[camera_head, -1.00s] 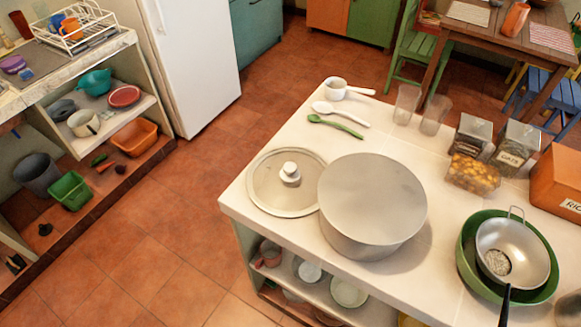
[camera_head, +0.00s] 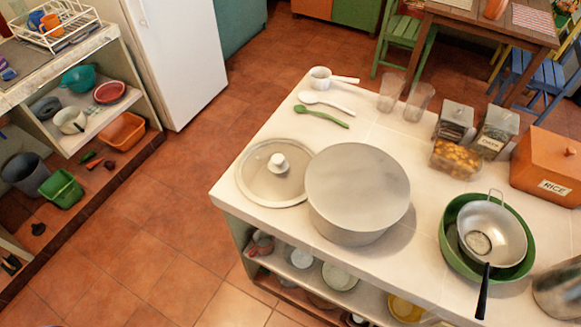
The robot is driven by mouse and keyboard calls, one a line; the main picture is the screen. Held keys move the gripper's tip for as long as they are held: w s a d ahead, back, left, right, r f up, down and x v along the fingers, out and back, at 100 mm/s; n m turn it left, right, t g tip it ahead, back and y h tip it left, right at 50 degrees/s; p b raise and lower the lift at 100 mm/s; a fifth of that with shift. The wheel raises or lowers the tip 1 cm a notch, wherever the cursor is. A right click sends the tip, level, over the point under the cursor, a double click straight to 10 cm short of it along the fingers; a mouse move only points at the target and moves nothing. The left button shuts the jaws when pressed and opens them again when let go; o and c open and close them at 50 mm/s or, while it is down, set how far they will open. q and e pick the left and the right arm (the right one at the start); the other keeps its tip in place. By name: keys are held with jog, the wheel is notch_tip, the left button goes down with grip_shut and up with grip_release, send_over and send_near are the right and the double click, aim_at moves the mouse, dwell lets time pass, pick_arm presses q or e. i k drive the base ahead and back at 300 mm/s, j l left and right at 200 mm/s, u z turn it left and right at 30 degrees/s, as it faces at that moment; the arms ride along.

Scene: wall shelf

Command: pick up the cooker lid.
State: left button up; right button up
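The cooker lid (camera_head: 257,184) is a round, flat grey disc with a light knob (camera_head: 278,163) in its middle. It lies knob up on the white counter, near the counter's left corner. The big grey cooker pot (camera_head: 357,190) stands right beside it, and the pot's edge comes very close to the lid's right edge; I cannot tell whether they touch. Neither of my grippers shows in the head view.
A green spoon (camera_head: 322,116), a white spoon (camera_head: 325,103) and a small white pan (camera_head: 321,78) lie behind the lid. Clear cups, jars, an orange rice box (camera_head: 548,160) and a green bowl with a strainer (camera_head: 457,262) stand to the right. Open floor lies left of the counter (camera_head: 240,207).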

aim_at(271, 172)
jog(key=j+z, duration=0.15)
jog(key=z, duration=0.3)
jog(key=j+z, duration=0.15)
jog(key=z, duration=0.35)
jog(key=j+z, duration=0.15)
jog(key=z, duration=0.3)
jog(key=k+j+z, duration=0.1)
jog(key=j+z, duration=0.15)
jog(key=j, duration=0.15)
jog(key=k+j+z, duration=0.2)
jog(key=j, duration=0.25)
jog(key=k+j+z, duration=0.1)
jog(key=j+z, duration=0.15)
jog(key=j, duration=0.15)
jog(key=k+j+z, duration=0.25)
jog(key=k+j, duration=0.15)
jog(key=j, duration=0.2)
jog(key=k+j, duration=0.35)
jog(key=j, duration=0.3)
